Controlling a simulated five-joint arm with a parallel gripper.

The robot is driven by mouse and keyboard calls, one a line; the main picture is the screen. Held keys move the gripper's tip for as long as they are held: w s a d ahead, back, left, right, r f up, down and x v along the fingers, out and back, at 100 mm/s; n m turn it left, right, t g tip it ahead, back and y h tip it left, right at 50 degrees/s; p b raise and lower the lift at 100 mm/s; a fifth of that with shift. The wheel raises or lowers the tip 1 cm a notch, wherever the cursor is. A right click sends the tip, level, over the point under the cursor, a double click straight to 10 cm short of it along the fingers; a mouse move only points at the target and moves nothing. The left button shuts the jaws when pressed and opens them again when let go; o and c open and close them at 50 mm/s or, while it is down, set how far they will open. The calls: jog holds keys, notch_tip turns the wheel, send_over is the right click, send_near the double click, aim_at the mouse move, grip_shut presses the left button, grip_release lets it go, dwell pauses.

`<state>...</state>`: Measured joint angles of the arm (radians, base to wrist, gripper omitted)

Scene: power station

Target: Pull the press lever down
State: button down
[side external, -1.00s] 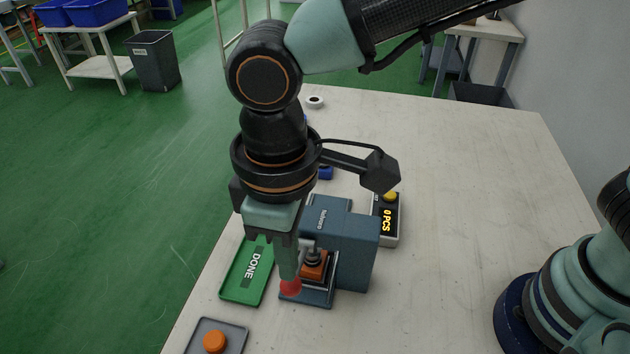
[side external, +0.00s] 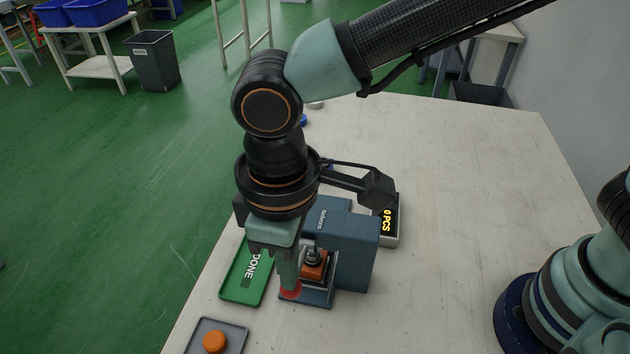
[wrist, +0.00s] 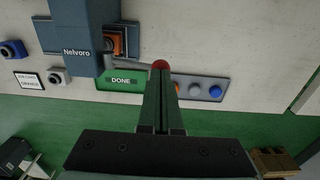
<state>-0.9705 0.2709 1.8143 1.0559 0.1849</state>
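The blue press (side external: 355,240), marked Nelvoro, stands upright on the table; it also shows in the wrist view (wrist: 75,48). Its lever ends in a red knob (side external: 291,291). In the wrist view the red knob (wrist: 160,65) shows just beyond my fingertips, with the lever's thin rod running to the press. My gripper (side external: 287,284) points down at the knob and its tips appear to touch it from above. In the wrist view its two fingers lie together, with only a thin line between them. An orange block (side external: 314,266) sits under the press ram.
A green tray marked DONE (side external: 236,284) lies left of the press. A grey tray (side external: 228,342) with an orange round piece (side external: 215,341) lies in front. A counter box (side external: 390,222) reading 0 PCS stands behind the press.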

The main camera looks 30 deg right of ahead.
jog(key=shift+f, duration=1.7)
dwell(1.0)
jog(key=shift+f, duration=0.15)
jog(key=shift+r, duration=3.85)
